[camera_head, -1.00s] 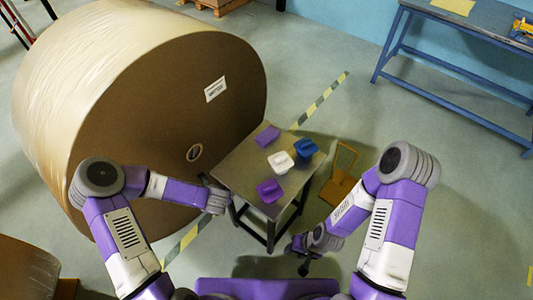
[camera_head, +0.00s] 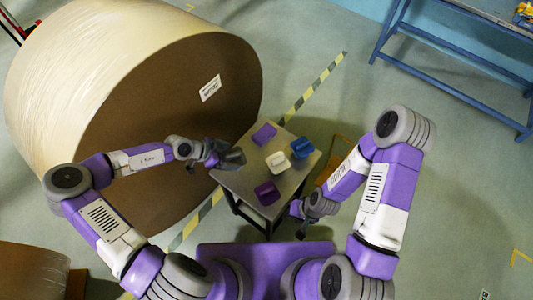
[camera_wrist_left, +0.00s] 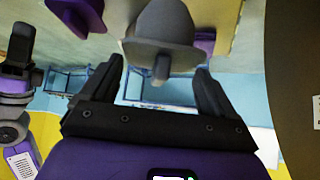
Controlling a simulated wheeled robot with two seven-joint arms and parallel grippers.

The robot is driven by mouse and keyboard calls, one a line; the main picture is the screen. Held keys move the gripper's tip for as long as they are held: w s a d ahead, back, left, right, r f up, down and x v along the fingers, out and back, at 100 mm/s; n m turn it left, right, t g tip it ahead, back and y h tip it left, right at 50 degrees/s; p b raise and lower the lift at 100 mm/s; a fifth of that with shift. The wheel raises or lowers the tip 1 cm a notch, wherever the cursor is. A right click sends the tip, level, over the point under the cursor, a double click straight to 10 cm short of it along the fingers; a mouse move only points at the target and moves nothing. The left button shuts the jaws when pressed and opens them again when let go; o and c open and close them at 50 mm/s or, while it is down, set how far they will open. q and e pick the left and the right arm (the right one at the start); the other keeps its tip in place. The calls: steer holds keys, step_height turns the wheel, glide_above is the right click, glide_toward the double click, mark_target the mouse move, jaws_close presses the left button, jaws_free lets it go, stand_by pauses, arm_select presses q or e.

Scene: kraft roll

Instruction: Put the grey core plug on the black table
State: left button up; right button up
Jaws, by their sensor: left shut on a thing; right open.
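The grey core plug (camera_head: 233,158) is in my left gripper (camera_head: 218,159), at the left edge of the black table (camera_head: 236,184) in the head view. In the left wrist view the plug (camera_wrist_left: 165,22) has a wide round flange and a small knob, and my left gripper's fingers (camera_wrist_left: 160,85) flank it. Its height over the table top is hard to tell. My right gripper (camera_head: 300,230) is open and empty, low beside the table's right front side.
On the table lie a purple plug (camera_head: 264,134), a white one (camera_head: 278,162), a blue one (camera_head: 302,148) and a second purple one (camera_head: 267,193). A huge kraft roll (camera_head: 150,90) stands close at the left. A blue bench (camera_head: 450,85) is at the far right.

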mark_target(230, 161)
arm_select(q)
steer(key=shift+w+r+n+t, duration=0.5)
steer(key=shift+w+r, duration=0.15)
steer(key=shift+w, duration=0.2)
steer(key=shift+w+f, duration=0.15)
steer(key=shift+f, duration=0.1)
step_height(230, 161, down, 10)
steer(key=shift+r+b, duration=0.25)
steer(key=shift+b, duration=0.95)
steer(key=o, duration=0.8)
steer(key=shift+a+r, duration=0.1)
steer(key=p+v, duration=0.3)
steer(key=v, duration=0.9)
steer(key=s+d+f+n+g+y, duration=0.1)
steer(key=s+d+f+n, duration=0.1)
steer(key=s+n, duration=0.3)
steer(key=s+d+f+n+g+y, duration=0.1)
steer(key=s+d+f+n, duration=0.1)
steer(key=s+d+n, duration=0.3)
steer(key=s+d+f+n+g+y, duration=0.1)
steer(key=s+d+f+n, duration=0.2)
steer(key=s, duration=0.4)
steer(key=shift+s+d+n+g, duration=0.35)
steer(key=shift+d+n, duration=0.1)
steer(key=shift+n, duration=0.55)
